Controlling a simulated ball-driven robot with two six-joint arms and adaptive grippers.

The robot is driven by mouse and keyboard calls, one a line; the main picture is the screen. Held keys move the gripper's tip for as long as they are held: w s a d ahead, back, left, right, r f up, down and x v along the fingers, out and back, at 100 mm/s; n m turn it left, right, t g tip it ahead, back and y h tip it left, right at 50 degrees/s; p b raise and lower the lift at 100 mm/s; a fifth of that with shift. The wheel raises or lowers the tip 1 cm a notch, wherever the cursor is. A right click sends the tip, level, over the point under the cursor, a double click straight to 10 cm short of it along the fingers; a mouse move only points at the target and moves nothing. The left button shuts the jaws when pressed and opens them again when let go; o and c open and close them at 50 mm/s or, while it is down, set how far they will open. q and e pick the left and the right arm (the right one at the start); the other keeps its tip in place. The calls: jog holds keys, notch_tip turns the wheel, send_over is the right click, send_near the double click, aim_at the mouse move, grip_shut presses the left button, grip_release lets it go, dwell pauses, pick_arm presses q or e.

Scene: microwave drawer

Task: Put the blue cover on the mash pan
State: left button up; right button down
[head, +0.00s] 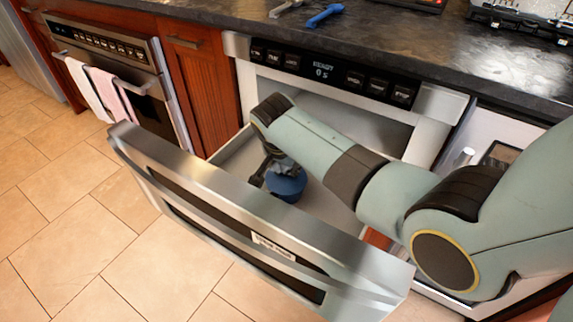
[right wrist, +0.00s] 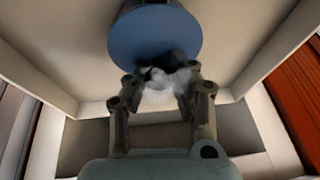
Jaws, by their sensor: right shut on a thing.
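The blue cover (head: 287,186) is inside the pulled-out microwave drawer (head: 335,200), at the end of my right arm. In the right wrist view it shows as a blue round face (right wrist: 155,35) just beyond my fingertips. My right gripper (head: 270,172) is shut on the blue cover; its two fingers (right wrist: 160,88) show in the right wrist view. A whitish blur between the fingers hides the contact. I cannot make out the mash pan apart from the cover, nor tell whether the cover rests on it. My left gripper is not in view.
The drawer's steel front (head: 255,235) stands out over the tiled floor (head: 80,235). Drawer walls (right wrist: 245,65) rise close around my gripper. Above is a dark countertop (head: 385,40) with a blue tool (head: 325,15). An oven (head: 110,65) with towels stands at left.

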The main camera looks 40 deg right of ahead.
jog(key=c, duration=0.6)
grip_release()
jog(key=shift+o, duration=0.2)
notch_tip(320, 180, up, 7)
jog(key=p, duration=0.7)
dwell(0.7)
